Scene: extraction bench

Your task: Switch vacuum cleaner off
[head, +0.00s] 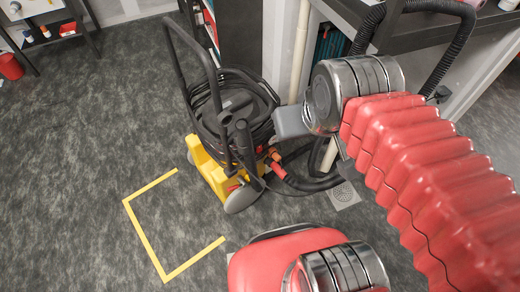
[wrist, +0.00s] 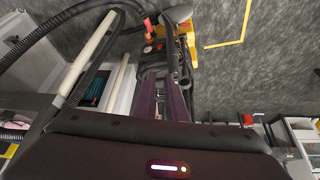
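The vacuum cleaner (head: 218,172) stands upright on the floor, with a yellow base, a black drum and a tall black handle frame. In the wrist view its yellow base shows at the top (wrist: 190,32), with a dark panel and a small red part (wrist: 148,22) beside it. I cannot make out a switch or its position. My gripper (wrist: 163,74) points toward the cleaner in the wrist view, its dark purple fingers close together. Whether they touch the cleaner is unclear. In the head view my arm hides the fingers.
A black hose (head: 312,183) runs from the cleaner to the right, near a pale pipe (head: 300,50) and a dark bench (head: 430,38). Yellow tape (head: 145,232) marks the floor left of the cleaner. A red bin (head: 10,66) stands far left. The left floor is clear.

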